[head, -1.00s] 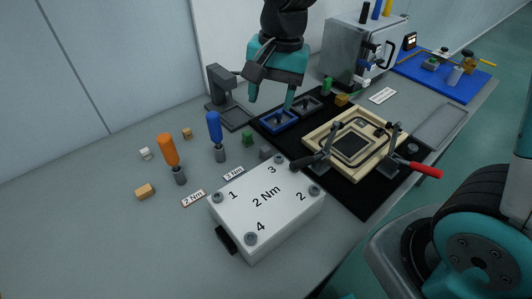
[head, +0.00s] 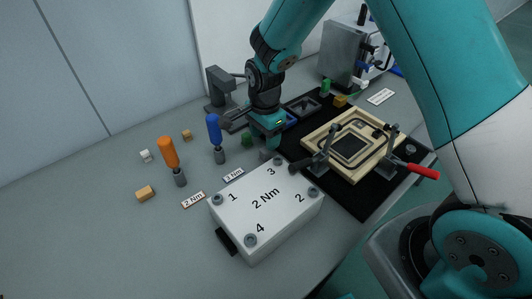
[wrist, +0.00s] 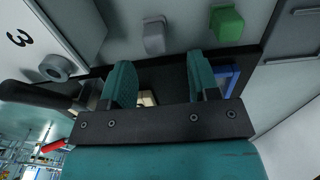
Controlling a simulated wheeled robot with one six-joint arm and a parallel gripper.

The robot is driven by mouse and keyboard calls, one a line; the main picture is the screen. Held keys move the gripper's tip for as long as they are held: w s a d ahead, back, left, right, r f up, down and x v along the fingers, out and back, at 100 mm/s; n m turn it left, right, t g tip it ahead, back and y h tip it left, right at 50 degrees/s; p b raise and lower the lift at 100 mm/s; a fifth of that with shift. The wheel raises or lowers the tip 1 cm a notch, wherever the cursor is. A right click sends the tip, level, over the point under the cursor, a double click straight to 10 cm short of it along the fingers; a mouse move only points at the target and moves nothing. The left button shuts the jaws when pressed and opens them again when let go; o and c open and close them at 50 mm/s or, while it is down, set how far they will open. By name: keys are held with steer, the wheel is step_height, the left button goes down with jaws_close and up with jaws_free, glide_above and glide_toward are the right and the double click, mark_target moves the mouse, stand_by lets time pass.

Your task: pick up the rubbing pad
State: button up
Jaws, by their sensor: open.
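No object here is plainly marked as the rubbing pad. A small grey block (head: 265,153) and a small green block (head: 247,139) stand by the mat's left edge, behind the white box, and either might be it; I cannot tell which. In the wrist view the grey block (wrist: 154,36) lies just beyond the gap between my fingers, and the green block (wrist: 227,24) is to its right. My gripper (wrist: 160,70) is open, with nothing between its fingers. In the head view my gripper (head: 268,138) is low beside these blocks, partly hiding the blue tray.
The white box (head: 266,212) with numbered bolts stands in front. Toggle clamps with a black handle (head: 302,164) and a red handle (head: 423,171) flank the wooden frame (head: 378,160). Orange (head: 168,153) and blue (head: 214,128) screwdrivers stand upright at left. The front left table is clear.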

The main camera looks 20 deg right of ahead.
mark_target(265, 152)
steer(key=f, duration=0.3)
steer(key=f+p, duration=0.1)
steer(key=f, duration=0.1)
steer(key=shift+s+a+f, duration=0.15)
steer(key=shift+s+f, duration=0.1)
steer(key=shift+f, duration=0.05)
steer(key=shift+c, duration=0.4)
jaws_close()
step_height(265, 152, up, 20)
steer(key=b, duration=0.1)
